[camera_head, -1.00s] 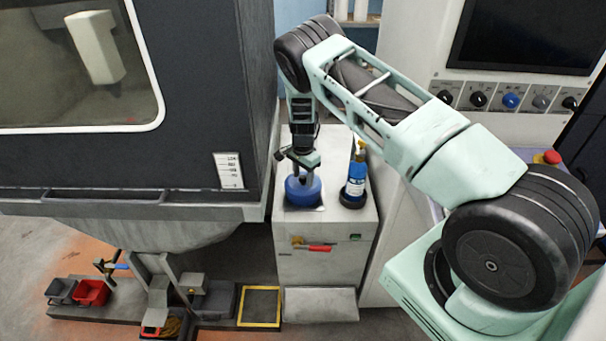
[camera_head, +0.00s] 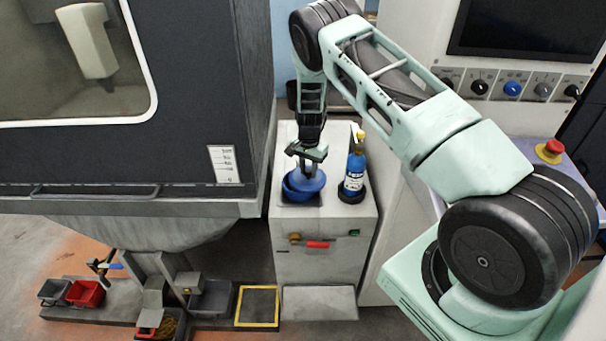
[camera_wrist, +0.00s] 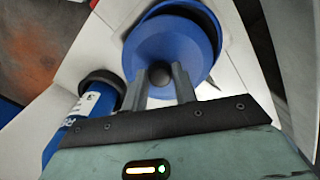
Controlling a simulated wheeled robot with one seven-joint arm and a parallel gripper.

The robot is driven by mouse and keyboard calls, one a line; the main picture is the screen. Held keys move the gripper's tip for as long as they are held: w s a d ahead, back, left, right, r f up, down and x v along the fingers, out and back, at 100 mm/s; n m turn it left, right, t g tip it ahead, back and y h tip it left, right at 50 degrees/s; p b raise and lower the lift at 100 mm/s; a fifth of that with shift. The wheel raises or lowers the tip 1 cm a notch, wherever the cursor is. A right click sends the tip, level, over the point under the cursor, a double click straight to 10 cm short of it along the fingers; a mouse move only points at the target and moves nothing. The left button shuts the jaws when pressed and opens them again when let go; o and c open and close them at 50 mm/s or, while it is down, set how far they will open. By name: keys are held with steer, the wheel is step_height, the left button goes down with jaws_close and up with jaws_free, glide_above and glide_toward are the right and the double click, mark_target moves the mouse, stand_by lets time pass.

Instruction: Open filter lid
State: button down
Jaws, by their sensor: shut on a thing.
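The blue filter housing (camera_head: 288,193) stands on top of the pale cabinet. Its round blue lid (camera_head: 310,182) is tilted on it and set off to one side. My gripper (camera_head: 306,166) is above the lid, pointing down. In the wrist view the lid (camera_wrist: 150,47) fills the upper middle, and a blue rim with a dark inside (camera_wrist: 208,22) shows behind it. There my gripper (camera_wrist: 161,76) is shut on the dark round knob (camera_wrist: 160,74) at the lid's middle. The fingers partly hide the knob.
A blue bottle (camera_head: 355,172) stands in a dark round holder close to the right of the filter. The cabinet (camera_head: 325,270) has a red handle (camera_head: 317,245) on its front. The large dark machine (camera_head: 200,100) is close on the left.

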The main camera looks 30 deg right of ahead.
mark_target(322, 172)
steer(key=d+n+b, duration=0.1)
steer(key=n, duration=0.1)
steer(key=d+b, duration=0.1)
steer(key=shift+s+d+f+n+b, duration=0.2)
steer(key=shift+s+d+n+b, duration=0.05)
steer(key=shift+d+n+b, duration=0.15)
steer(key=d+n+b, duration=0.3)
steer(key=shift+w+n, duration=0.15)
steer(key=shift+n, duration=0.15)
steer(key=w+d+n+b, duration=0.3)
steer(key=d+n+b, duration=0.1)
steer(key=n, duration=0.3)
steer(key=shift+w+d+r, duration=0.15)
steer(key=shift+d+r, duration=0.05)
steer(key=shift+d, duration=0.4)
steer(key=c, duration=1.1)
jaws_free()
